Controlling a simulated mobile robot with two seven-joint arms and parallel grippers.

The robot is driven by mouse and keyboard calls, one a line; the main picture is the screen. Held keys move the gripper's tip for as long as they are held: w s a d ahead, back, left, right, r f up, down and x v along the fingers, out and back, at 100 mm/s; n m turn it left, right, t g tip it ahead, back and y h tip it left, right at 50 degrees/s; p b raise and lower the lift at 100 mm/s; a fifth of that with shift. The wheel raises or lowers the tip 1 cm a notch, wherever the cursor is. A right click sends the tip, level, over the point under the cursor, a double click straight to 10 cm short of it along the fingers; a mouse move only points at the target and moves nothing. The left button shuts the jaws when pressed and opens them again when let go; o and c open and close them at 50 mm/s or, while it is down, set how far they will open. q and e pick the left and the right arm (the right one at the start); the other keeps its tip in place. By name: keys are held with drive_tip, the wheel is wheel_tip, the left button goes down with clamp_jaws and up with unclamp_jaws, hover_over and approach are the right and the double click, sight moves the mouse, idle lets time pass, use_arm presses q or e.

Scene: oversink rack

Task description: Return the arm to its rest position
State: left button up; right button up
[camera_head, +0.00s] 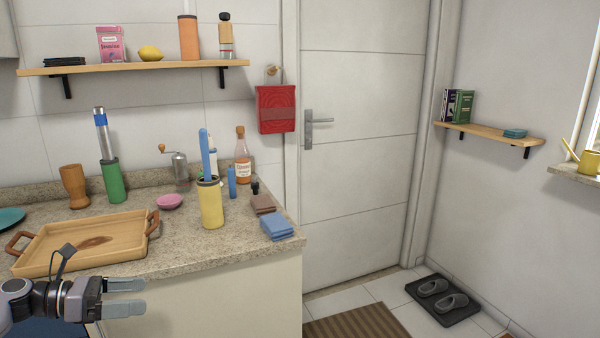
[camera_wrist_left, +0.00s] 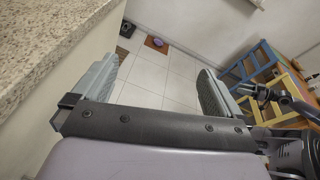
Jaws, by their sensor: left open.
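My left gripper (camera_head: 126,297) is at the lower left of the head view, in front of the counter's front face and below its top edge. Its two grey fingers are apart with nothing between them.
The granite counter (camera_head: 185,230) holds a wooden tray (camera_head: 60,262) close behind my left gripper, a pink bowl, a yellow holder (camera_head: 211,206) and blue cloths (camera_head: 277,226).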

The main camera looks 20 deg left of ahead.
use_arm(q)
drive_tip(key=s+d+f+n+t+y, duration=0.1)
drive_tip(key=d+f+n+t+y, duration=0.2)
drive_tip(key=d+f+n, duration=0.5)
drive_tip(key=s+d+f+n+t+y, duration=0.1)
drive_tip(key=d+f+n+t+y, duration=0.2)
drive_tip(key=n, duration=1)
drive_tip(key=s+d+f+n+g+y+p, duration=0.1)
drive_tip(key=s+d+f+n+g, duration=0.2)
drive_tip(key=s+d+f+n, duration=0.2)
drive_tip(key=s+d+f+n+g+y, duration=0.2)
drive_tip(key=s+d+f+n, duration=0.3)
drive_tip(key=d+n, duration=0.5)
drive_tip(key=s+n+g, duration=0.1)
drive_tip(key=s+n, duration=0.1)
drive_tip(key=n, duration=0.2)
drive_tip(key=shift+s+d+f+p, duration=0.15)
drive_tip(key=shift+s+d+p, duration=0.2)
drive_tip(key=shift+d, duration=0.05)
use_arm(e)
drive_tip(key=shift+w+a+r, duration=0.15)
drive_tip(key=shift+w+r, duration=0.05)
drive_tip(key=shift+r, duration=0.35)
drive_tip(key=shift+w+a+r, duration=0.1)
drive_tip(key=shift+w+r, duration=0.05)
drive_tip(key=shift+r, duration=0.35)
